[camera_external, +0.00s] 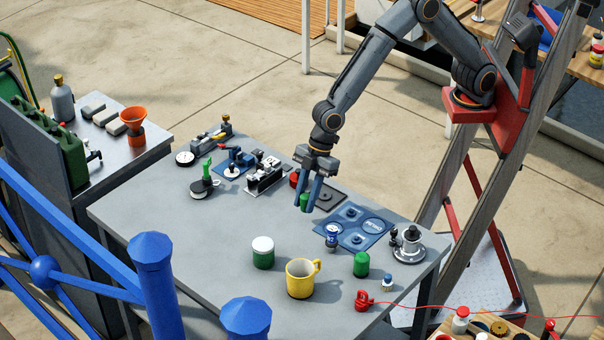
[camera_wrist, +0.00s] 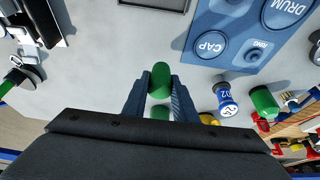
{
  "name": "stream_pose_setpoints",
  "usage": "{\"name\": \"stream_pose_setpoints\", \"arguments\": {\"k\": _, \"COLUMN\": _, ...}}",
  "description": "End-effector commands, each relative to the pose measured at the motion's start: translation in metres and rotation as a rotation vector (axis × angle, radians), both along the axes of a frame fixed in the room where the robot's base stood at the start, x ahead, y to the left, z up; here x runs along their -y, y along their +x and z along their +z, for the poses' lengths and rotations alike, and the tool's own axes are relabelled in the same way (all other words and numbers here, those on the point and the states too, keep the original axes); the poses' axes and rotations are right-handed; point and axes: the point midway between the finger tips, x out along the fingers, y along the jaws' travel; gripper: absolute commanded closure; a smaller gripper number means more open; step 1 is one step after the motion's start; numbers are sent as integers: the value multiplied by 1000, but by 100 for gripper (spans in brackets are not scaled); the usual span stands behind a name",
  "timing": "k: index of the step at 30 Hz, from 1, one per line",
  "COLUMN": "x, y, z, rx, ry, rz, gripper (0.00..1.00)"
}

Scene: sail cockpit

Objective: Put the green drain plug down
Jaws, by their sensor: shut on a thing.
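The green drain plug (camera_external: 304,202) is a small green cylinder between the fingers of my gripper (camera_external: 311,203). In the wrist view the green plug (camera_wrist: 161,79) sits between the two blue fingertips of my gripper (camera_wrist: 161,84), which are shut on it. The fingers point down, and the plug appears held above the grey table (camera_external: 215,265), left of the blue board (camera_external: 366,240). The fingers hide part of the plug in the external view. The exact height over the table is hard to tell.
The blue board has round recesses; one reads CAP. A dark tray (camera_external: 328,196) lies behind my gripper. A white-lidded green jar (camera_external: 263,254), a yellow mug (camera_external: 300,280) and a green cylinder (camera_external: 361,265) stand toward the front.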

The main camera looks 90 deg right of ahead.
Motion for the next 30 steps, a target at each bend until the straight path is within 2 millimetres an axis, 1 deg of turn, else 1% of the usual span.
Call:
{"name": "stream_pose_setpoints", "arguments": {"k": 5, "x": 0, "y": 0, "z": -12, "rx": -1, "ry": 0, "rz": -2, "gripper": 96}}
{"name": "stream_pose_setpoints", "arguments": {"k": 12, "x": 1, "y": 0, "z": -42, "rx": -2, "ry": -1, "rz": -2, "gripper": 96}}
{"name": "stream_pose_setpoints", "arguments": {"k": 20, "x": 0, "y": 1, "z": -43, "rx": 1, "ry": 0, "rz": -1, "gripper": 96}}
{"name": "stream_pose_setpoints", "arguments": {"k": 24, "x": 0, "y": 1, "z": -47, "rx": 0, "ry": 0, "rz": -1, "gripper": 96}}
{"name": "stream_pose_setpoints", "arguments": {"k": 25, "x": 0, "y": 1, "z": -47, "rx": 0, "ry": 0, "rz": -1, "gripper": 71}}
{"name": "stream_pose_setpoints", "arguments": {"k": 27, "x": 0, "y": 0, "z": -46, "rx": 0, "ry": 0, "rz": -1, "gripper": 60}}
{"name": "stream_pose_setpoints", "arguments": {"k": 28, "x": 0, "y": 0, "z": -46, "rx": 0, "ry": 0, "rz": -1, "gripper": 56}}
{"name": "stream_pose_setpoints", "arguments": {"k": 30, "x": 0, "y": 0, "z": -46, "rx": 0, "ry": 0, "rz": -1, "gripper": 56}}
